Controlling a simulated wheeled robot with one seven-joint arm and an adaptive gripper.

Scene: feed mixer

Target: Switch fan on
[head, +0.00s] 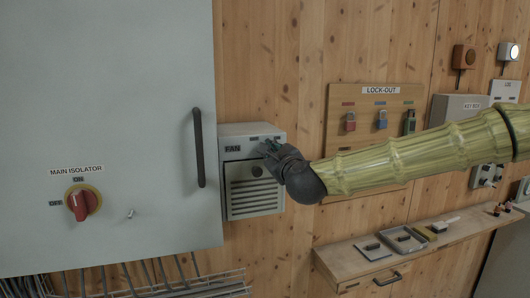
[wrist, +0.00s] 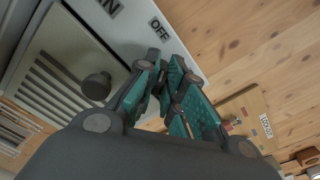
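The fan box (head: 238,206) is a grey wall unit labelled FAN, with a slatted grille and a dark round knob (head: 258,172) on its front. In the wrist view, its upper face carries ON and OFF labels (wrist: 159,29), and the knob (wrist: 97,86) shows at the left. My gripper (head: 272,148) is at the upper right of the box, with its dark body covering part of it. In the wrist view, its teal-padded fingers (wrist: 165,75) are close together just below the OFF label. The fan switch itself is not clearly visible; the fingers hide the space between the labels and the grille.
A large grey cabinet with a vertical handle (head: 199,148) and a red main isolator knob (head: 83,203) stands left of the box. A lock-out board (head: 340,165) hangs behind my arm at the right. A wooden shelf (head: 345,265) with trays is below.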

